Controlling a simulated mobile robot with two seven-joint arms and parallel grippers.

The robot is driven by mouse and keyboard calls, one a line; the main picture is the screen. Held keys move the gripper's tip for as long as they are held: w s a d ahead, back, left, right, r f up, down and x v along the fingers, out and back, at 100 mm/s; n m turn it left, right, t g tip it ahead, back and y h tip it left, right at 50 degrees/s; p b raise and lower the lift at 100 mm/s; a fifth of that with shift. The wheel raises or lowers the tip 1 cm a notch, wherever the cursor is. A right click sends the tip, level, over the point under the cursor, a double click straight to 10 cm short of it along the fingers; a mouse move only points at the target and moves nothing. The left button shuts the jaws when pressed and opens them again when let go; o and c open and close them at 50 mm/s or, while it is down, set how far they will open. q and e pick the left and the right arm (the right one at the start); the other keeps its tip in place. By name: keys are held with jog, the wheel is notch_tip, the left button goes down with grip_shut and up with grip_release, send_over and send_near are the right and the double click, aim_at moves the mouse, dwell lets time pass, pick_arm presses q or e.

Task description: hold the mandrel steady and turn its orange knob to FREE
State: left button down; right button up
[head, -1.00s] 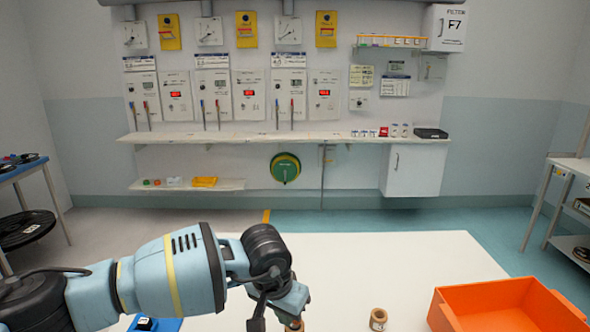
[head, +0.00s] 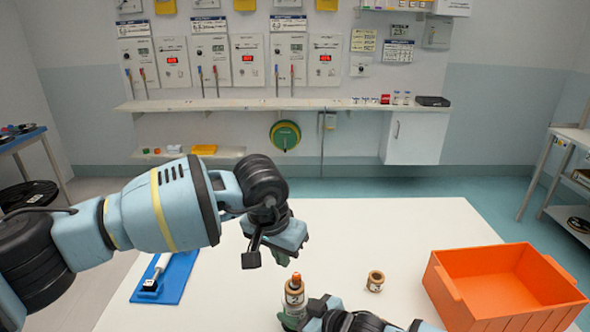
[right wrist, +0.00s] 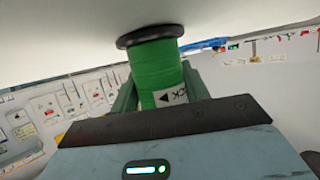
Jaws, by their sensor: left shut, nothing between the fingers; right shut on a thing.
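The mandrel (head: 294,296) stands upright at the bottom middle of the head view, with a brown upper part and a small orange knob (head: 296,276) on top. My right gripper (head: 293,322) is shut on its green lower part. The right wrist view shows a green cylinder (right wrist: 155,68) with a black flange between the fingers. Its label ends in "CK" beside an arrow; the rest is hidden. My left gripper (head: 284,261) is shut and empty, just above and slightly left of the knob, apparently apart from it. The knob's setting is too small to read.
A brown ring-like roll (head: 375,281) stands on the white table (head: 400,225) right of the mandrel. An orange bin (head: 470,300) is at the right. A blue tray (head: 177,278) with a white-handled tool lies at the left, under my left arm. The table's far middle is clear.

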jog(key=shift+f, duration=0.15)
jog(key=o, duration=1.2)
jog(key=v, duration=1.2)
jog(key=shift+d, duration=0.1)
